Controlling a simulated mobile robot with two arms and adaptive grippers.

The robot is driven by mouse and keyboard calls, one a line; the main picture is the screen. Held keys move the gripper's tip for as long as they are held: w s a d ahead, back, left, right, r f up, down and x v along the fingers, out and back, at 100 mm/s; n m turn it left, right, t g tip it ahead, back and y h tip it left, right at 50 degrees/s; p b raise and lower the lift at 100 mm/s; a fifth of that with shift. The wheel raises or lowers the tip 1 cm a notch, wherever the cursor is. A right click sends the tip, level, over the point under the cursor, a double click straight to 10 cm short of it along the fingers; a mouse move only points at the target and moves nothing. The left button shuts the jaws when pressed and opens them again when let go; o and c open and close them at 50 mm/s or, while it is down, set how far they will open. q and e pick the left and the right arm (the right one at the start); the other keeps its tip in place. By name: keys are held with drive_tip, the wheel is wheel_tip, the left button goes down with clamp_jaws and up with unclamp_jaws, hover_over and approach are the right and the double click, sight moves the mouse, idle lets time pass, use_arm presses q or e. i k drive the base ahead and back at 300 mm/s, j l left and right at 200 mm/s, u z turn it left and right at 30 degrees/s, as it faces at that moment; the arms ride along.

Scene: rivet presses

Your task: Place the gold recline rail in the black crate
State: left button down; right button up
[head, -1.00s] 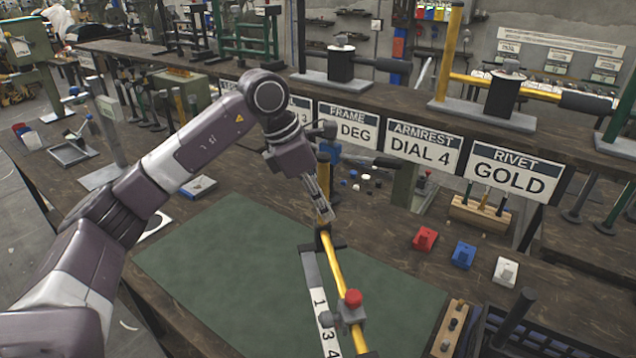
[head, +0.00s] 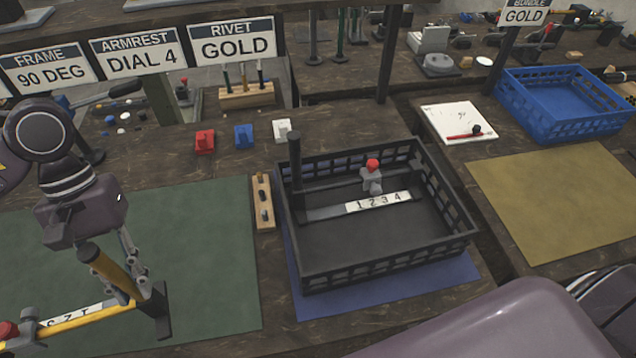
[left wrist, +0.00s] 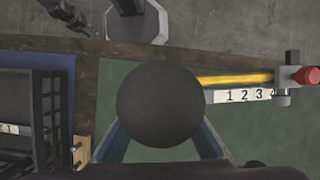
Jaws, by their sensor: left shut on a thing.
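The gold recline rail (head: 84,317) has a gold tube, a numbered strip, a red knob and a black end piece. It is over the green mat in the head view, its knob end cut by the left edge. My left gripper (head: 122,282) is shut around its upright gold post. The rail also shows in the left wrist view (left wrist: 236,79), right of a round dark end between the fingers. Its gap to the mat is hard to judge. The black crate (head: 365,238) stands to the right, holding a dark rail (head: 325,213) with a numbered strip and red knob.
A wooden block with pegs (head: 263,203) lies between green mat (head: 200,255) and crate. Red (head: 204,141), blue (head: 243,136) and white (head: 281,130) blocks stand behind. Signs hang at the back left. A blue crate (head: 560,100) and a yellow mat (head: 565,200) are farther right.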

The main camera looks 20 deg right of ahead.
sight(375, 241)
drive_tip(key=k+l, duration=0.1)
drive_tip(key=l, duration=0.25)
drive_tip(key=k+l+u, duration=0.1)
drive_tip(key=l, duration=0.25)
drive_tip(key=k+l, duration=0.2)
drive_tip(key=l, duration=0.15)
drive_tip(key=k+l+u, duration=0.1)
drive_tip(key=l, duration=0.25)
drive_tip(key=k+l, duration=0.15)
drive_tip(key=l, duration=0.2)
drive_tip(key=k+l+u, duration=0.1)
drive_tip(key=l, duration=0.4)
drive_tip(key=k+l+u, duration=0.1)
drive_tip(key=l, duration=0.4)
drive_tip(key=i, duration=0.2)
